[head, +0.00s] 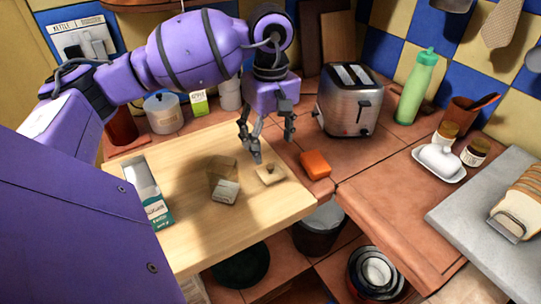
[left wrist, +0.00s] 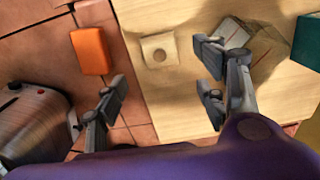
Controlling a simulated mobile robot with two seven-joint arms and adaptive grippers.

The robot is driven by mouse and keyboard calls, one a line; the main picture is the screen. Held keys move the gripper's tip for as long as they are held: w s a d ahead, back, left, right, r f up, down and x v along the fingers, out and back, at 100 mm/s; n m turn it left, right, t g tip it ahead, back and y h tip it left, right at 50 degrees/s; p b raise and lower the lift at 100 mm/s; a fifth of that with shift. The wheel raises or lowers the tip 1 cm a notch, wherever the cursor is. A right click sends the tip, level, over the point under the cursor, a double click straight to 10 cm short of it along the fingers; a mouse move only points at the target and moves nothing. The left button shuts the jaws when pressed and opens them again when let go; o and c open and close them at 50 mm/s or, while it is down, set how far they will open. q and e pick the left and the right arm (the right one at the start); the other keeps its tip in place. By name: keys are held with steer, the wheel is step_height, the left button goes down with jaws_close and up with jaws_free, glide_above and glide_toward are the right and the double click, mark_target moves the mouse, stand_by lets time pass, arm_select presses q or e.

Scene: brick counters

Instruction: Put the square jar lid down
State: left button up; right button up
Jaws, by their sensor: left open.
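The square jar lid (head: 270,174) is a small, pale wooden square with a round knob on top. It lies knob-up on the wooden board (head: 210,240), near the board's right edge. In the left wrist view the lid (left wrist: 159,50) shows whole, with nothing gripping it. My left gripper (head: 270,142) is open and empty, pointing down just above and behind the lid. In the left wrist view its fingers (left wrist: 163,82) are spread wide and apart from the lid. My right gripper is not in view.
A brown packet (head: 223,180) lies left of the lid, and a teal-and-white carton (head: 150,190) farther left. An orange sponge-like block (head: 315,165) sits on the tiles to the right. A toaster (head: 348,100) stands behind it. The board's front part is clear.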

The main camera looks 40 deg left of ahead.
arm_select(q)
steer(key=shift+r, duration=1.45)
steer(key=shift+f, duration=0.1)
